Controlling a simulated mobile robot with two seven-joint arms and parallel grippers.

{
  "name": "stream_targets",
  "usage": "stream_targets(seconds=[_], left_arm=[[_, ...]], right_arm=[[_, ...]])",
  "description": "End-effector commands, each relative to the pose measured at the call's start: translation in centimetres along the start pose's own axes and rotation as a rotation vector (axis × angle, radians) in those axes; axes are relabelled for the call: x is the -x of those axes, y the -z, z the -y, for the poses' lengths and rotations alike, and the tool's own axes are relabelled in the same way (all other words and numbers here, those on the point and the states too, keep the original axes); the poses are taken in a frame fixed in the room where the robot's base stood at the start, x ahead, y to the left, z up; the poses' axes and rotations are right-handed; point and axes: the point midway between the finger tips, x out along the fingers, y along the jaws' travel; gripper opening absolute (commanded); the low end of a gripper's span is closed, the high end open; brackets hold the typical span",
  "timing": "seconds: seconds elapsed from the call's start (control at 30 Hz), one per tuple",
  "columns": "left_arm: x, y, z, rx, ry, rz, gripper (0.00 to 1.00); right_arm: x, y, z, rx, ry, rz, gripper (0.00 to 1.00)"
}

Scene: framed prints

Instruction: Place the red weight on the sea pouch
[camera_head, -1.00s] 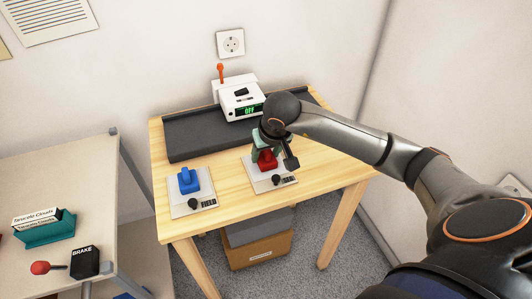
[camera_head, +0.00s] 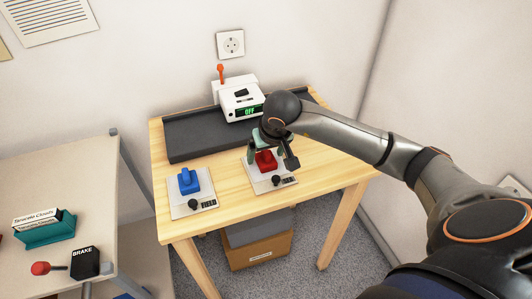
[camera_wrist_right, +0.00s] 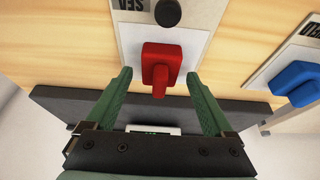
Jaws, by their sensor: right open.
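The red weight (camera_head: 265,160) sits on the sea pouch (camera_head: 260,180), a flat pale piece with a dark knob and a label at its front. In the right wrist view the red weight (camera_wrist_right: 160,66) rests on the sea pouch (camera_wrist_right: 133,38), whose label reads SEA upside down. My right gripper (camera_head: 272,158) is open over the weight. In the wrist view its green fingers (camera_wrist_right: 157,75) stand on either side of the weight's handle, with visible gaps. My left gripper is not in view.
A blue weight (camera_head: 189,181) sits on the field pouch (camera_head: 193,205) to the left. A side table (camera_head: 85,175) at left holds a BRAKE box (camera_head: 85,262).

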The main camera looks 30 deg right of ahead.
Motion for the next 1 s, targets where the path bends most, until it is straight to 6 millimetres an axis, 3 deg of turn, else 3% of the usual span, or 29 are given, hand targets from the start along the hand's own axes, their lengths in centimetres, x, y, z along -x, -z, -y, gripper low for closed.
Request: stream_targets(seconds=[0.3,0.5,0.7,1.0], left_arm=[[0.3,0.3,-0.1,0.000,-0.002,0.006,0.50],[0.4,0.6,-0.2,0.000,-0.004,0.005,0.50],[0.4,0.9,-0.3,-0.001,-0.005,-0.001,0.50],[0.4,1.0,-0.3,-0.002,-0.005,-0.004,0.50]], right_arm=[[7.0,0.3,0.0,0.002,0.001,-0.009,0.87],[10.3,0.2,0.0,0.000,0.001,-0.006,0.87],[11.5,0.0,0.0,0.000,-0.001,-0.002,0.87],[11.6,0.0,0.0,-0.001,0.002,0.000,0.87]])
